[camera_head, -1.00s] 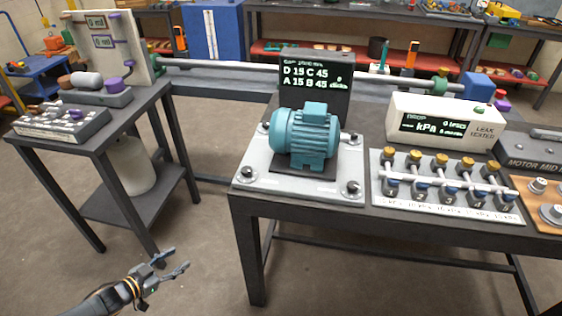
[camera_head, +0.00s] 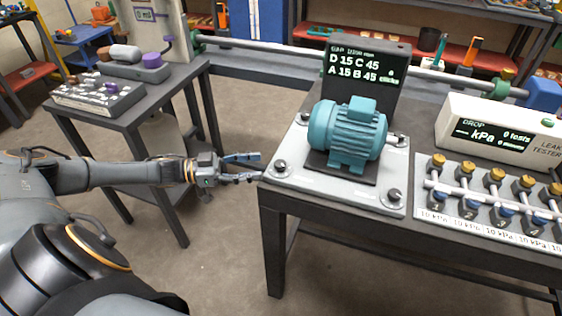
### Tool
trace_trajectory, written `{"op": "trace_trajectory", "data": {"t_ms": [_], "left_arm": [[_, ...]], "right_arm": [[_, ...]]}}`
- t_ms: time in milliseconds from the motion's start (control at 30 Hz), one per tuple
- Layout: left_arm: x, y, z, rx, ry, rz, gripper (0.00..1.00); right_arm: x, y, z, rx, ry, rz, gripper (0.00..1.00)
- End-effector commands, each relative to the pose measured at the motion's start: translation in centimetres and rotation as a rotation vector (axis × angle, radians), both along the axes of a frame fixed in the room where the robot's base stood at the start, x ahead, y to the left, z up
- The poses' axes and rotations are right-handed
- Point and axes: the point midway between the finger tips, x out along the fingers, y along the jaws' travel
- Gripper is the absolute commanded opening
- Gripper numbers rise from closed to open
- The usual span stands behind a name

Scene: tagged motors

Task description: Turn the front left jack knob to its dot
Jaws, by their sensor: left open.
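The front left jack knob (camera_head: 280,166) is a dark round knob at the near left corner of the light grey base plate (camera_head: 335,188). Its dot is too small to make out. A teal motor (camera_head: 346,134) stands on the plate. A front right knob (camera_head: 393,196) sits at the plate's near right corner. My left gripper (camera_head: 258,167) is open and empty, reaching from the left, its fingers pointing right at the plate's left edge, just left of the front left knob. I cannot tell whether it touches the plate. My right gripper is not in view.
A black display (camera_head: 354,66) stands behind the motor. A leak tester (camera_head: 500,130) and a valve manifold (camera_head: 490,200) fill the table to the right. A side table (camera_head: 150,100) with devices stands at the left, behind my left arm.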

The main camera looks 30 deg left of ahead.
Motion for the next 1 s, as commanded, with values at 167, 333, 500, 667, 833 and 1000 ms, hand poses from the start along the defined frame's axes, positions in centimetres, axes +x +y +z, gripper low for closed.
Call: {"op": "trace_trajectory", "data": {"t_ms": [167, 333, 500, 667, 833, 1000], "left_arm": [[2.5, -3.0, 0.2, -0.002, -0.003, -0.001, 0.52], [4.0, -4.8, 0.1, 0.0, -0.001, 0.0, 0.52], [4.7, -5.6, 0.0, 0.001, 0.0, 0.001, 0.52], [4.8, -5.7, 0.0, 0.002, 0.001, 0.001, 0.52], [4.8, -5.7, -0.1, 0.002, 0.001, 0.001, 0.44], [4.8, -5.7, -0.1, 0.002, 0.001, 0.001, 0.09]], "right_arm": [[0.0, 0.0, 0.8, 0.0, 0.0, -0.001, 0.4], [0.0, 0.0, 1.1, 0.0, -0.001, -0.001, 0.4], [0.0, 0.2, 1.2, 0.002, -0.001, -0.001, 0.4], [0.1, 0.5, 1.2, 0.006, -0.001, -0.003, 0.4], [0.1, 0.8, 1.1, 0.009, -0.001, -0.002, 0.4], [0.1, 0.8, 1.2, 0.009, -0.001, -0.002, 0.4]]}}
